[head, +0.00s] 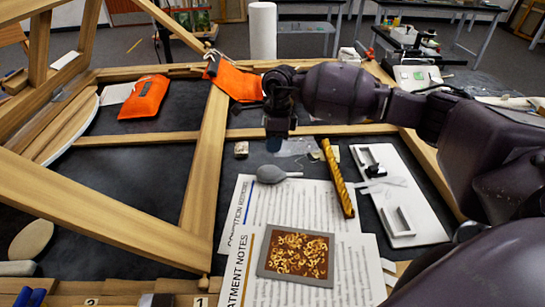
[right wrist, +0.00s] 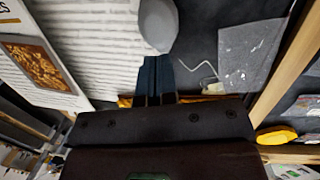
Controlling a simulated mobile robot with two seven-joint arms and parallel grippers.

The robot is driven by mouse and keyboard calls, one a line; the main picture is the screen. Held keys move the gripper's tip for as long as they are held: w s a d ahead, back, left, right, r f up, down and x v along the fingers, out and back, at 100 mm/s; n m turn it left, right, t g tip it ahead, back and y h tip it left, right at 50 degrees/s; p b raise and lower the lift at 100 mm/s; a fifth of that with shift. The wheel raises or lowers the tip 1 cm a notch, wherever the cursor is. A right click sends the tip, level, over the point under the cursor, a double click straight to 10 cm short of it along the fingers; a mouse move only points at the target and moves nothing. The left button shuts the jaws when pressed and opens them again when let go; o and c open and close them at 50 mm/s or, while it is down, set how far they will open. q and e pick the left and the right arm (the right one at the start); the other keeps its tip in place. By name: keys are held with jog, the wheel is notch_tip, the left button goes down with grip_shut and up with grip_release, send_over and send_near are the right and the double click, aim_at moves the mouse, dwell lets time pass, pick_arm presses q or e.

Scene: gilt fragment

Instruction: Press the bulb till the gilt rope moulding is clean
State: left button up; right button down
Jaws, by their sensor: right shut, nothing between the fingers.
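The grey rubber bulb (head: 270,174) lies on the printed sheets, its thin nozzle pointing right toward the gilt rope moulding (head: 338,180). The moulding is a gold twisted bar, lying slanted between the papers and a white board. Whether dust is on it is too small to tell. My right gripper (head: 276,146) is shut and empty, pointing down above and just behind the bulb. In the right wrist view its dark blue fingers (right wrist: 156,78) are together, with the bulb (right wrist: 158,25) just beyond their tips. The gripper body hides most of the moulding there.
A framed gilt-fragment panel (head: 296,255) lies on the treatment notes (head: 345,275) in front. The white board (head: 405,200) with bracket-shaped pieces is at right. A small block (head: 241,149) is near the gripper. Wooden frame bars (head: 205,170) cross the left side.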

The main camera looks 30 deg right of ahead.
pick_arm(q)
jog(key=shift+w, duration=0.35)
pick_arm(e)
notch_tip(320, 180, up, 7)
jog(key=d, duration=0.1)
jog(key=shift+w, duration=0.35)
pick_arm(q)
jog(key=shift+r, duration=0.1)
jog(key=shift+s, duration=0.25)
dwell(0.4)
